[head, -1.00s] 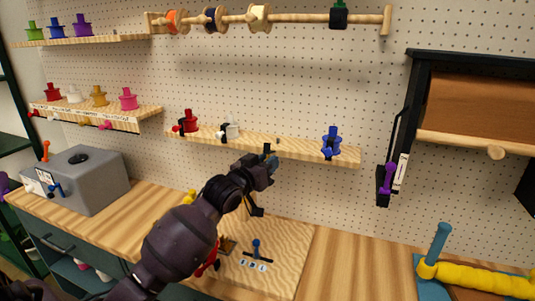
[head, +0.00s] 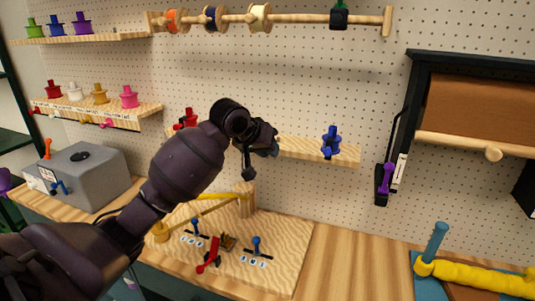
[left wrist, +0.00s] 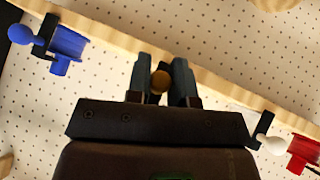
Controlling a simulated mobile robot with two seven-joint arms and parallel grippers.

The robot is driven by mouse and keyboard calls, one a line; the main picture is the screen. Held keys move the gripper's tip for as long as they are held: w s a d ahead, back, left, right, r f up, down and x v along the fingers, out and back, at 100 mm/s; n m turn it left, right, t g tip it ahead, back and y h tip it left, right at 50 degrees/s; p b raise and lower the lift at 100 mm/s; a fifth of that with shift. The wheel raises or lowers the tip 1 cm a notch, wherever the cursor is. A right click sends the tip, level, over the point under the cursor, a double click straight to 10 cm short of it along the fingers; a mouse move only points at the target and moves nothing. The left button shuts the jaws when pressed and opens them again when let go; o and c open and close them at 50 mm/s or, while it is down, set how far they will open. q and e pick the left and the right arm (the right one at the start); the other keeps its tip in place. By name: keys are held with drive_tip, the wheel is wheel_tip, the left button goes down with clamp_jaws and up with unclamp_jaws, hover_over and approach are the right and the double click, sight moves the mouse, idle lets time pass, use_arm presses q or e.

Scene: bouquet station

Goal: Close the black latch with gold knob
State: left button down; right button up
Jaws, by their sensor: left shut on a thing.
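My right gripper is not in view.
The red spool (head: 190,117) is partly behind my arm. Below is a wooden board (head: 280,235) with small levers. A paper roll (head: 480,105) hangs at the right.

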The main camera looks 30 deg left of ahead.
use_arm(q)
drive_tip(key=shift+w+a+r+n+g+h, duration=0.15)
drive_tip(key=shift+w+r+g, duration=0.15)
drive_tip(key=shift+g, duration=0.7)
drive_tip(key=shift+w+d+r+n+g+h, duration=0.1)
drive_tip(key=shift+w+r+n+g+h, duration=0.2)
drive_tip(key=shift+g, duration=0.7)
drive_tip(key=shift+s+a, duration=0.1)
drive_tip(key=shift+r, duration=0.1)
drive_tip(key=c, duration=1)
unclamp_jaws()
drive_tip(key=b+v, duration=0.1)
drive_tip(key=v, duration=0.9)
drive_tip(key=shift+r, duration=0.3)
drive_tip(key=shift+s+f, duration=0.1)
